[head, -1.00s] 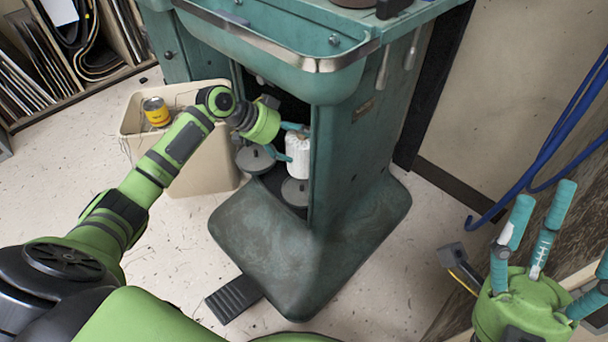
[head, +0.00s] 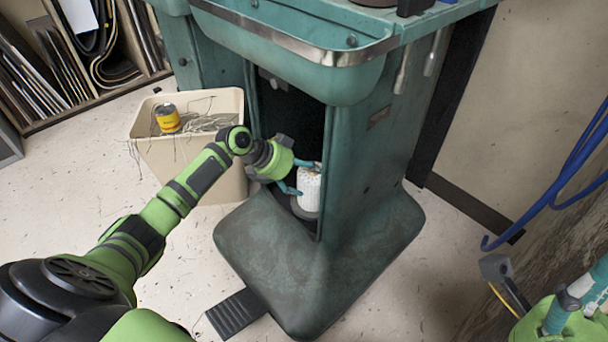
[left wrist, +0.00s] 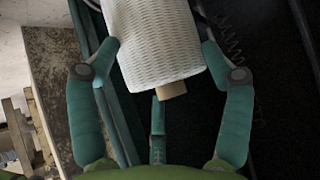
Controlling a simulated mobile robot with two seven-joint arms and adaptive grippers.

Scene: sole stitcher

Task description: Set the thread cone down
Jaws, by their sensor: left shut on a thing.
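The white thread cone (head: 310,190) is inside the open bay of the green machine stand (head: 345,150), near the bay's right edge. My left gripper (head: 304,178) reaches in from the left and is shut on the cone, with fingers on both sides. The left wrist view shows the cone's ribbed white thread (left wrist: 155,40) and brown core end (left wrist: 171,90) between the fingers. A dark round disc (head: 303,212) shows just below the cone; I cannot tell whether they touch. My right gripper (head: 582,292) is partly cut off at the lower right, its fingertips not clearly shown.
A beige bin (head: 195,165) with loose thread and a yellow can (head: 167,118) stands left of the bay. The stand's wide foot (head: 320,265) and a black pedal (head: 236,313) lie below. A blue hose (head: 580,160) hangs at the right.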

